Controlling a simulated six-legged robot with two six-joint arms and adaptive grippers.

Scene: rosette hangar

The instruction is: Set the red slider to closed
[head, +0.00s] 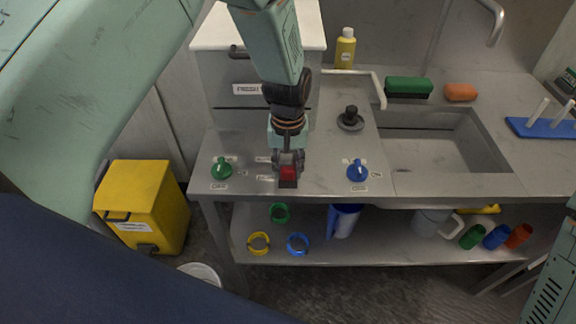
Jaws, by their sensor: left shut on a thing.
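The red slider (288,173) sits on the grey counter panel near the front edge, between a green knob (222,169) and a blue knob (357,171). My left gripper (288,163) reaches down from above and is shut on the red slider. The fingers hide part of the slider and its track. Small white labels (264,178) lie to the left of the slider, too small to read. My right gripper is not in view.
A black knob (350,119) stands behind the blue knob. A sink (440,145) is on the right, with a green sponge (408,86) behind it. A yellow bin (145,205) stands on the floor at left. A lower shelf (385,246) holds rings and cups.

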